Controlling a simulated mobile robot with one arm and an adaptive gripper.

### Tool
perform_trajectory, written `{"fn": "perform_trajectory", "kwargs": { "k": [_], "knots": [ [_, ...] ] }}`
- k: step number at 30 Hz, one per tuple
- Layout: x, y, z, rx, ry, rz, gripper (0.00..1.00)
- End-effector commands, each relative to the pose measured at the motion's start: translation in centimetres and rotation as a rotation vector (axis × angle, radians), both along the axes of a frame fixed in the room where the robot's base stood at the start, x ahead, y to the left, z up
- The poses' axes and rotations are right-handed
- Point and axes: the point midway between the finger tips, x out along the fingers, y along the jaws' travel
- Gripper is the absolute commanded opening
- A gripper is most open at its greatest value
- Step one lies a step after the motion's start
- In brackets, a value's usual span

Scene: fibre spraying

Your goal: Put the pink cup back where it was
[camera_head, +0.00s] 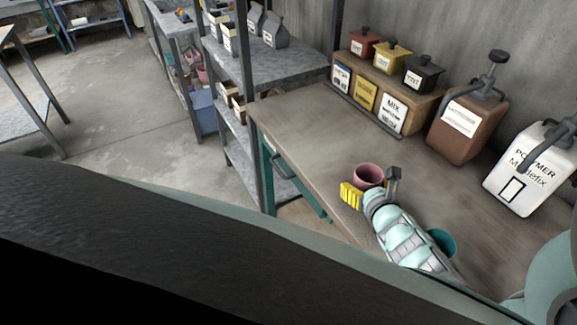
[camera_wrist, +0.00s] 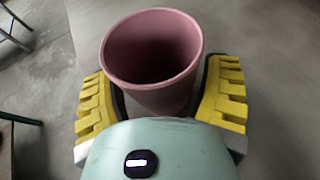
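The pink cup (camera_head: 368,174) is upright with its open mouth facing up, near the left edge of the workbench (camera_head: 300,127) in the head view. In the wrist view the pink cup (camera_wrist: 160,50) fills the space between the two yellow ribbed fingers of my gripper (camera_wrist: 162,97). The dark finger pads appear to press on both sides of the cup. In the head view my gripper (camera_head: 371,185) is around the cup, one finger on each side. The cup's base is hidden, so I cannot tell whether it touches the bench.
A teal round object (camera_head: 441,242) sits beside my arm, partly hidden. A brown dispenser (camera_head: 466,125) and a white polymer dispenser (camera_head: 530,168) stand at the back right. A wooden box (camera_head: 418,115) carries small lidded pots. Metal shelving (camera_head: 285,72) adjoins the bench's far end. The bench middle is clear.

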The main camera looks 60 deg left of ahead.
Motion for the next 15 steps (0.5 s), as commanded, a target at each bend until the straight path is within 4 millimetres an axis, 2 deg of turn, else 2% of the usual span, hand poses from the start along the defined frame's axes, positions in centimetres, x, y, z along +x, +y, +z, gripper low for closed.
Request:
{"fn": "perform_trajectory", "kwargs": {
  "k": [3,15],
  "knots": [
    [-0.04,0.05,0.02,0.000,0.000,0.002,0.87],
    [-0.12,-0.30,0.46,0.000,0.000,-0.001,0.87]
  ]
}}
